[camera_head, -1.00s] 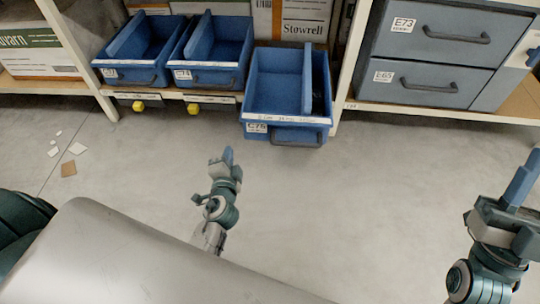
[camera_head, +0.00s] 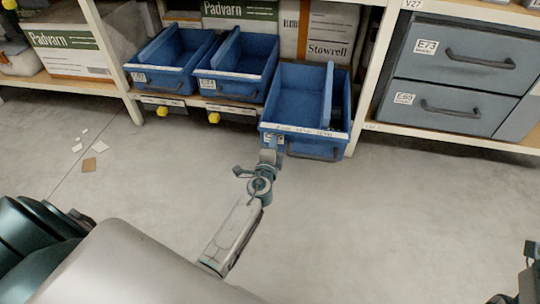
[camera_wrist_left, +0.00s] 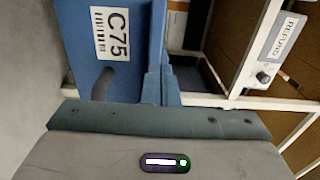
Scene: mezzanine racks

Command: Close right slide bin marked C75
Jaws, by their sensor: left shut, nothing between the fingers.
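The blue slide bin marked C75 (camera_head: 298,92) is the rightmost of the blue bins on the low shelf. It sticks out past the shelf edge, farther forward than its neighbours. In the left wrist view its front face (camera_wrist_left: 88,55) and white C75 label (camera_wrist_left: 111,33) show turned sideways. My left gripper (camera_head: 271,147) is shut and empty, with its fingers (camera_wrist_left: 154,72) at the left part of the bin's front, close to the label. I cannot tell whether they touch. My right gripper (camera_head: 531,252) shows only partly at the right edge, well away from the bin.
Two other blue bins (camera_head: 168,62) and (camera_head: 236,66) sit farther back to the left. Grey drawers (camera_head: 455,60) stand right of the white upright (camera_head: 375,75). Boxes stand behind the bins. The floor (camera_head: 380,220) in front is clear, except for scraps at left.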

